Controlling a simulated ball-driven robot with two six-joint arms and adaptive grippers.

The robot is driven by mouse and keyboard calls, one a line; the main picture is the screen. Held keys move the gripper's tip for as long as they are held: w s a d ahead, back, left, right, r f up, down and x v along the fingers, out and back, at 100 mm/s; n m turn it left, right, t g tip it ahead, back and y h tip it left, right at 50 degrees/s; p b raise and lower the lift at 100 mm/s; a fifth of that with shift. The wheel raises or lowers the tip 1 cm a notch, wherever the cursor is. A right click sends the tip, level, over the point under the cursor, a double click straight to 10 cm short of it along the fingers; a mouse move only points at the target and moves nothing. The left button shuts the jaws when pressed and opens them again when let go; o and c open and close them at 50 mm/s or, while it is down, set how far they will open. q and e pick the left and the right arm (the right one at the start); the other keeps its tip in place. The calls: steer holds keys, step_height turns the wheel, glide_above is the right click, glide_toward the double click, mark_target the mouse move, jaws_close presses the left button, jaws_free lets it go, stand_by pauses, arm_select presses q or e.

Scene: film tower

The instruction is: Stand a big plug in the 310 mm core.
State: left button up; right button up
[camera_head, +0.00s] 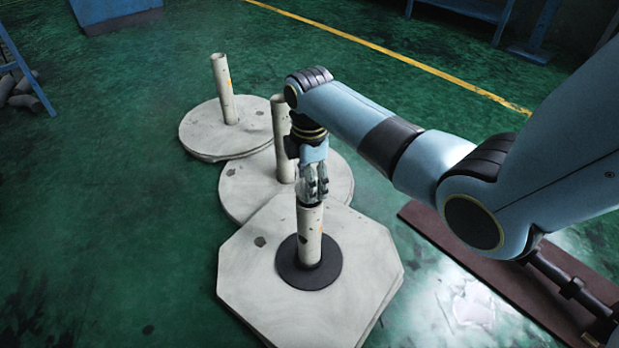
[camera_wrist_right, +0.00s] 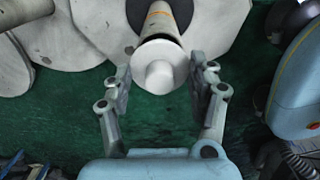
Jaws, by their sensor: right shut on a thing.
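Three pale upright cores stand on light plates in the head view: a far one (camera_head: 223,90), a middle one (camera_head: 281,135) and a near one (camera_head: 309,235). I cannot read which is the 310 mm one. My right gripper (camera_head: 313,190) points down over the near core's top. In the right wrist view its fingers (camera_wrist_right: 162,80) are shut on a white round plug (camera_wrist_right: 160,73). I cannot tell whether the plug is inside the core. My left gripper is out of view.
The near core stands in a black disc (camera_head: 296,276) on an angular plate (camera_head: 250,290). Round plates (camera_head: 195,135) lie behind it. A brown board (camera_head: 440,235) with dark rods lies at right, under my arm. Green floor (camera_head: 110,240) is clear at left.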

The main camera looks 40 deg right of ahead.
steer(key=shift+f+b, duration=0.35)
steer(key=shift+f, duration=0.85)
steer(key=o, duration=1.2)
steer(key=shift+r, duration=0.1)
step_height(320, 180, up, 12)
steer(key=shift+f, duration=0.1)
